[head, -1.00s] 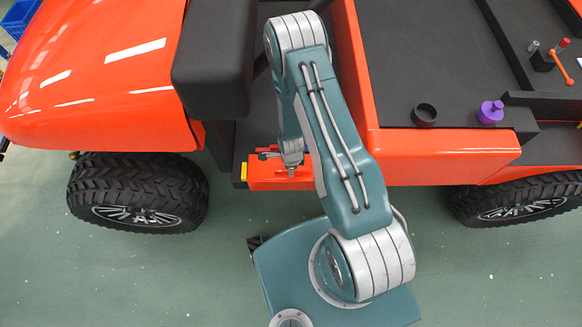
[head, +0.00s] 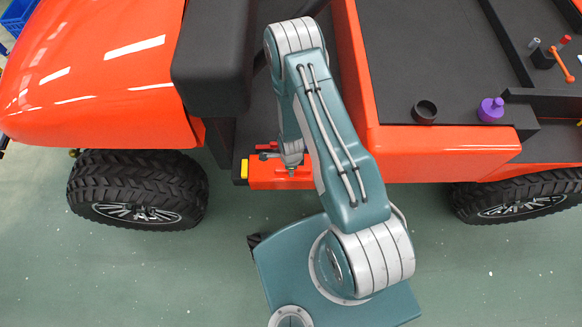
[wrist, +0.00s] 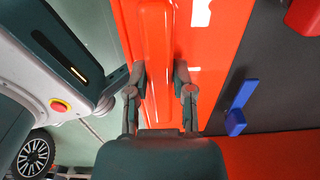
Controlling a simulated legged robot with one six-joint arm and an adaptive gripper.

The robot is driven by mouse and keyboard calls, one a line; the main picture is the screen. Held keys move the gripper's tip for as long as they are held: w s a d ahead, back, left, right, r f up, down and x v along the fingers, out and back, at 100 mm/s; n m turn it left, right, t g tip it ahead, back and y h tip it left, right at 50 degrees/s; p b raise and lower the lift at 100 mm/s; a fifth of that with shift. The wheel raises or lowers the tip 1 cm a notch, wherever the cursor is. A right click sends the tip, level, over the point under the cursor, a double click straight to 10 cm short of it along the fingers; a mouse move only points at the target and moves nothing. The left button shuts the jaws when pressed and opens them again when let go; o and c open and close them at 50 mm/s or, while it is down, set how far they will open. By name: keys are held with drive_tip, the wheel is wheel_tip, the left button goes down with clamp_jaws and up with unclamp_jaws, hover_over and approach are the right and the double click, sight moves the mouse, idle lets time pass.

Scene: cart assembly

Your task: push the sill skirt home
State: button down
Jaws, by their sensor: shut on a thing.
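The sill skirt (head: 265,174) is a glossy orange panel low on the cart's side, between the two wheels. In the head view my arm hides its right part. In the wrist view the skirt (wrist: 155,35) runs lengthwise with a raised rib along it. My gripper (wrist: 160,78) has one finger on each side of this rib and is shut on the skirt. In the head view my gripper (head: 291,172) is small, at the skirt's upper face, with its fingertips hard to make out. Whether the skirt sits flush against the cart cannot be told.
A yellow block (head: 244,169) shows at the skirt's left end. A small red part (head: 267,147) lies just behind it. The front wheel (head: 138,190) is to the left, the rear wheel (head: 515,197) to the right. A blue bracket (wrist: 240,105) stands on the dark floor beside the skirt.

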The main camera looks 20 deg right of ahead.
drive_tip(key=shift+f, duration=0.2)
drive_tip(key=shift+c, duration=2)
unclamp_jaws()
drive_tip(key=shift+r, duration=0.1)
wheel_tip(320, 180, up, 12)
